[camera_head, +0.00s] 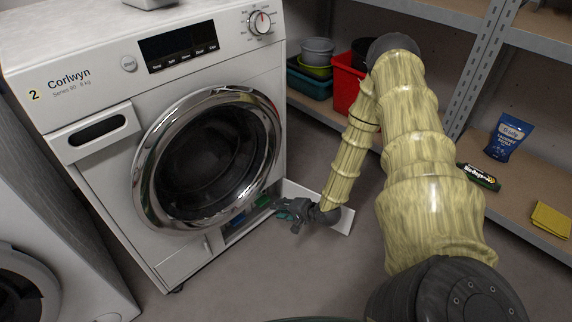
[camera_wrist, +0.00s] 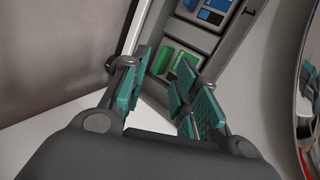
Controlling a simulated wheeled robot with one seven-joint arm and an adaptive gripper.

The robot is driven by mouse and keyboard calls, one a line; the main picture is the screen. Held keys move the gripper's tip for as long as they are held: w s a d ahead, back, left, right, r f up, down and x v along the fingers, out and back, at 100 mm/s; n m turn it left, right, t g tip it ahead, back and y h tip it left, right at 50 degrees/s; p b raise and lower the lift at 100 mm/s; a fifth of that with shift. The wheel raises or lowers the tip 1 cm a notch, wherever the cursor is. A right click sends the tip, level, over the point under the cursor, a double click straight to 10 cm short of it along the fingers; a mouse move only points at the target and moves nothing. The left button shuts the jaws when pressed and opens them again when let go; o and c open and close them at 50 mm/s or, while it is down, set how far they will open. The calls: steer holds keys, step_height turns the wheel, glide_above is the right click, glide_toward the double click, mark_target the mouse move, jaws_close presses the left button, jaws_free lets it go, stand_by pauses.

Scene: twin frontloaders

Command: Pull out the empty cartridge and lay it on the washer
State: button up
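The white washer (camera_head: 90,85), marked "Corlwyn" and "2", stands at the left. Its low compartment (camera_head: 230,238) is open, with a white flap (camera_head: 345,218) swung out. Inside are a blue cartridge (camera_head: 237,219) and a green one (camera_head: 263,201). In the wrist view, the blue cartridge (camera_wrist: 210,16) is at the top and green parts (camera_wrist: 162,60) lie just beyond the fingers. I cannot tell which cartridge is empty. My gripper (camera_head: 288,210) is in front of the compartment. Its teal-padded fingers (camera_wrist: 163,82) are apart with nothing visibly held; the right finger partly covers the green part.
A grey object (camera_head: 150,3) sits on the washer's top at the back edge. The round door (camera_head: 208,155) is shut above the compartment. Another white machine (camera_head: 40,230) stands left. Shelves at the right hold a red bin (camera_head: 346,84), a blue pouch (camera_head: 508,137) and a yellow cloth (camera_head: 551,219).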

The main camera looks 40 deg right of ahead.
mark_target(267, 201)
steer(key=shift+m+t, duration=0.3)
steer(key=shift+m, duration=0.1)
steer(key=w+f+b, duration=0.1)
steer(key=w, duration=0.1)
steer(key=w+f+b, duration=0.2)
steer(key=w, duration=0.1)
steer(key=w+d+f+b, duration=0.1)
steer(key=w+b, duration=0.1)
steer(key=w, duration=0.1)
steer(key=shift+w+d+f, duration=0.1)
steer(key=shift+w+f, duration=0.1)
steer(key=shift+f, duration=0.2)
steer(key=shift+w+f, duration=0.25)
steer(key=shift+w, duration=0.4)
jaws_close()
steer(key=shift+s, duration=0.15)
